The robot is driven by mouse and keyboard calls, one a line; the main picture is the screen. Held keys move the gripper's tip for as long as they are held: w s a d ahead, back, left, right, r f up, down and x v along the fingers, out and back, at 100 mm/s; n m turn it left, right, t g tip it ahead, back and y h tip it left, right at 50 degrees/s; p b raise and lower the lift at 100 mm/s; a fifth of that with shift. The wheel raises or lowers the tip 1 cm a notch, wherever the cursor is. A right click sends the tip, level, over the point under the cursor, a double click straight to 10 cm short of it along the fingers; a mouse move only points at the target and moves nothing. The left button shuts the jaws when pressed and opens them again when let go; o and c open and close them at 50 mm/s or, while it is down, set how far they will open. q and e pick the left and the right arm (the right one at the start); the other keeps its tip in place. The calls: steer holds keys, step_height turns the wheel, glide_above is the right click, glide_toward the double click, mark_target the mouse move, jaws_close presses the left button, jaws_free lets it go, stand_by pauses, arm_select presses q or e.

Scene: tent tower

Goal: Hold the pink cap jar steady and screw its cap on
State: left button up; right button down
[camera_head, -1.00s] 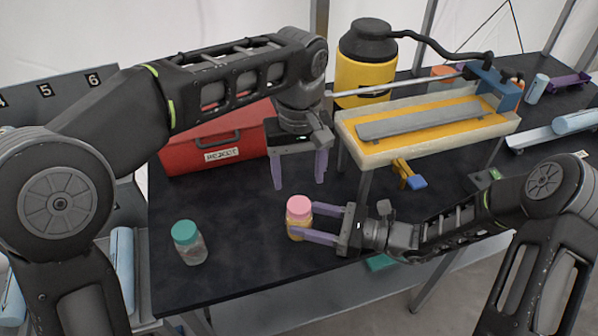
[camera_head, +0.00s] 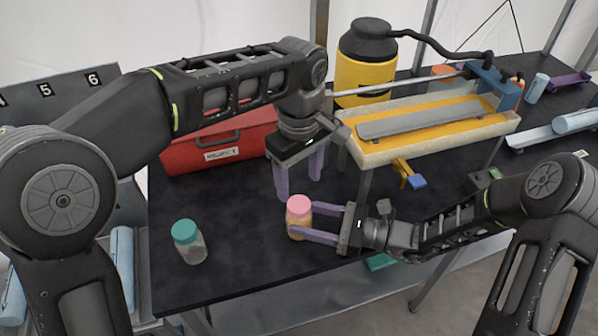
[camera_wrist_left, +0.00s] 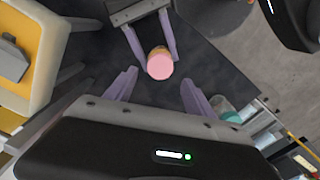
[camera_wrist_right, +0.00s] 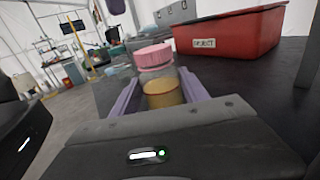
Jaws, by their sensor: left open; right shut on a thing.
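The pink cap jar (camera_head: 298,218) stands upright on the dark table, a clear jar with yellowish contents. Its pink cap (camera_head: 299,204) sits on top; I cannot tell how tight it is. My right gripper (camera_head: 318,222) is shut on the jar's body from the right, and the right wrist view shows the jar (camera_wrist_right: 161,88) between its fingers. My left gripper (camera_head: 298,178) is open and empty, fingers pointing down, above and behind the jar. In the left wrist view the pink cap (camera_wrist_left: 160,66) lies ahead of the open fingers (camera_wrist_left: 158,88), apart from them.
A teal-capped jar (camera_head: 188,243) stands to the left on the table. A red box (camera_head: 218,140) is behind my left gripper. A yellow-and-cream tray stand (camera_head: 430,125) and a yellow canister (camera_head: 363,75) stand at the back. The table between the two jars is clear.

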mark_target(299, 204)
arm_select(q)
step_height(299, 204, down, 6)
steer(key=shift+f, duration=0.25)
steer(key=shift+c, duration=0.2)
jaws_close()
steer(key=m, duration=1.2)
steer(key=shift+m, duration=0.4)
steer(key=m, duration=1.1)
steer(key=shift+m, duration=0.4)
steer(key=shift+o, duration=0.6)
jaws_free()
